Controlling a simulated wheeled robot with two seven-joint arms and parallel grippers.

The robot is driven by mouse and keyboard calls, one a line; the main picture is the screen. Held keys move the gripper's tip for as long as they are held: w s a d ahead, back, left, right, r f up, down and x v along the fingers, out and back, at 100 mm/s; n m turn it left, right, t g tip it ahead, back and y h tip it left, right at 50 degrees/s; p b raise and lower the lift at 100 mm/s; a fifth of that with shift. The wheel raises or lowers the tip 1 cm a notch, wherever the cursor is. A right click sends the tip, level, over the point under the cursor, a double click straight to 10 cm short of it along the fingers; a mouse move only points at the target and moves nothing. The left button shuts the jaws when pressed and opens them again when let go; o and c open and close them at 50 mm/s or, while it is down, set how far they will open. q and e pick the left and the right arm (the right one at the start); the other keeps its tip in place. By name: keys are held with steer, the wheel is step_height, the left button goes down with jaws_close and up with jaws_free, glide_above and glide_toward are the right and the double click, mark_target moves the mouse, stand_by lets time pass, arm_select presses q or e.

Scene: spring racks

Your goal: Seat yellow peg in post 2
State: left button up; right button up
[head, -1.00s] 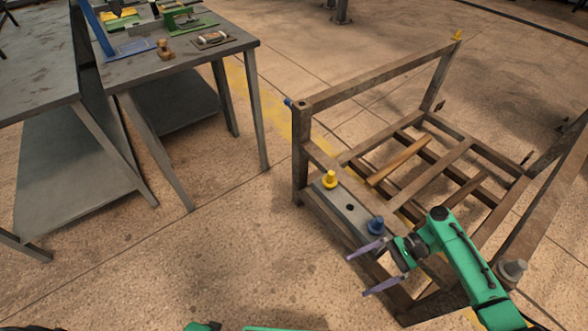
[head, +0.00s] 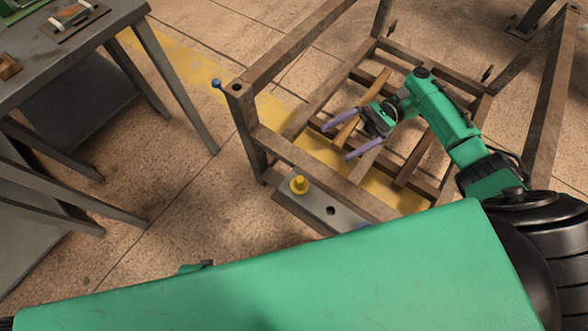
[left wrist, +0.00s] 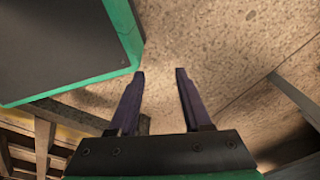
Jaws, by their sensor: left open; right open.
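The yellow peg (head: 299,184) stands upright on the grey plate (head: 318,203) along the rack's near side, with a dark hole beside it. The wooden rack (head: 290,150) has a corner post (head: 237,90) with a dark hole in its top. No post number is readable. My right gripper (head: 337,140) is open and empty above the rack's slats, apart from the yellow peg. My left gripper (left wrist: 160,72) is open and empty above the floor in the left wrist view. It is hidden in the head view, where my green arm covers the foreground.
A blue knob (head: 216,83) sticks out beside the corner post. A bit of blue (head: 364,226) shows at the plate's right end, mostly behind my arm. A loose wooden bar (head: 365,105) lies across the slats. A metal table (head: 75,60) stands at left; floor between is clear.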

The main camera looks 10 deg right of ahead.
steer(key=f+b, duration=0.6)
steer(key=f, duration=0.1)
steer(key=f+b, duration=0.7)
steer(key=shift+s+f, duration=0.2)
steer(key=shift+f, duration=0.05)
steer(key=p, duration=0.2)
glide_toward(290, 194)
steer(key=a+r, duration=0.1)
steer(key=s+a+r, duration=0.1)
steer(key=a+r, duration=0.1)
steer(key=a, duration=0.1)
steer(key=shift+s+r, duration=0.3)
steer(key=x, duration=0.5)
steer(key=shift+a+f+b, duration=0.2)
steer(key=shift+a+b, duration=0.15)
steer(key=shift+a, duration=0.05)
arm_select(q)
steer(key=w+d, duration=0.2)
steer(key=w, duration=0.6)
steer(key=shift+d+r, duration=0.2)
steer(key=shift+r, duration=0.1)
arm_select(e)
jaws_close()
